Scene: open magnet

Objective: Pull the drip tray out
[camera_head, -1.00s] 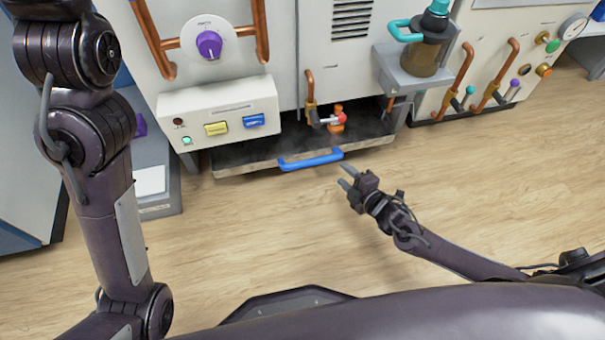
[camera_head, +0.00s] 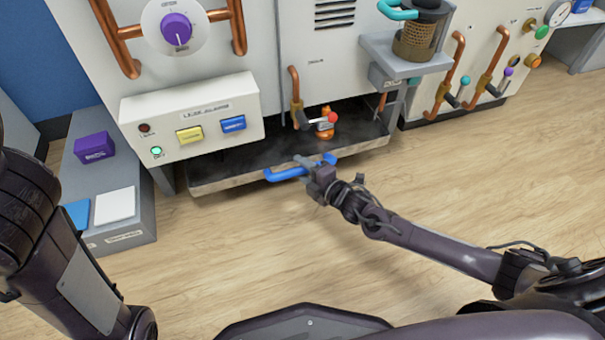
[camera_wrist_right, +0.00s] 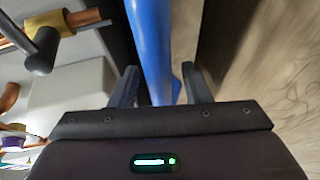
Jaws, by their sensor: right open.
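The drip tray (camera_head: 225,177) is a dark, wide, shallow tray under the white machine, with a pale front edge. Its blue bar handle (camera_head: 285,174) sticks out at the front and also shows in the right wrist view (camera_wrist_right: 151,50). My right gripper (camera_head: 309,162) is at the right part of the handle. In the right wrist view my right gripper (camera_wrist_right: 160,88) is open, with one finger on each side of the blue bar. My left arm shows at the left edge of the head view, but its gripper is out of the picture.
A valve with a red knob (camera_head: 332,117) and copper pipe stands over the tray. A panel with yellow (camera_head: 190,135) and blue buttons (camera_head: 233,124) hangs above its left part. A grey bench (camera_head: 80,185) stands at left. The wooden floor (camera_head: 250,240) before the tray is clear.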

